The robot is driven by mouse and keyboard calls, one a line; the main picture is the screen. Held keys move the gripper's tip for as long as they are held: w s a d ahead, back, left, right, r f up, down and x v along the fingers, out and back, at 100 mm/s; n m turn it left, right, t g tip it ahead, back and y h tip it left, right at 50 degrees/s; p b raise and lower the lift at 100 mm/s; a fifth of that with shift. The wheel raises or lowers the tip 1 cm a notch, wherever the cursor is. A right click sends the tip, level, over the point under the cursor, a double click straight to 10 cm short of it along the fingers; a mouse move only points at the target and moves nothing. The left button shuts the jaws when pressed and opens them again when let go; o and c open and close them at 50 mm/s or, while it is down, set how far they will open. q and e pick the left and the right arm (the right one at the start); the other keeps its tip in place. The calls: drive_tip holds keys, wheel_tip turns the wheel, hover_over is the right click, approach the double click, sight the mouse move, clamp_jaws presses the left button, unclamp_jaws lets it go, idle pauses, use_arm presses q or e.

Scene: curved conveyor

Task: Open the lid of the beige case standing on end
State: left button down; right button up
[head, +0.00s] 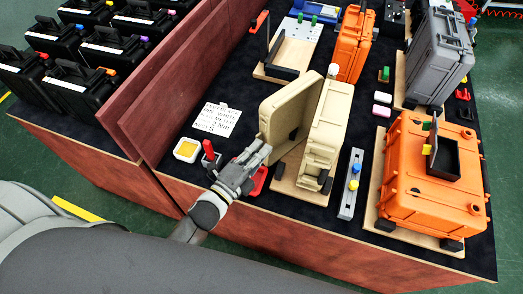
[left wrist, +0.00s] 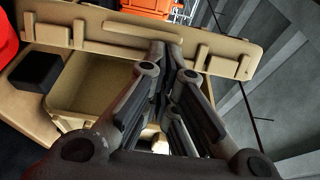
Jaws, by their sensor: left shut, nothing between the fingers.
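The beige case (head: 325,130) stands on end on a wooden board (head: 297,182) near the front of the table. Its lid (head: 288,112) is swung out to the left, with a gap between lid and body. My left gripper (head: 264,148) is shut and empty, its fingertips at the near lower edge of the lid; I cannot tell whether they touch. The left wrist view shows the shut fingers (left wrist: 170,58) in front of the beige case (left wrist: 90,85), with a notched beige edge (left wrist: 225,62) behind them. My right gripper is not in view.
An orange case (head: 433,195) with a small black box on it stands at the right. A grey switch strip (head: 350,185) lies between.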

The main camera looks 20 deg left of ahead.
use_arm(q)
drive_tip(key=w+a+m+g+h+b, duration=0.2)
drive_tip(key=w+a+b, duration=0.4)
drive_tip(key=w, duration=0.3)
drive_tip(key=w+a+m+g+h+b, duration=0.3)
drive_tip(key=w+a+h+b, duration=0.2)
drive_tip(key=w, duration=0.4)
drive_tip(key=shift+a+m+h+b, duration=0.3)
drive_tip(key=shift+a+m+b, duration=0.1)
drive_tip(key=shift+a+b, duration=0.35)
drive_tip(key=shift+d, duration=0.1)
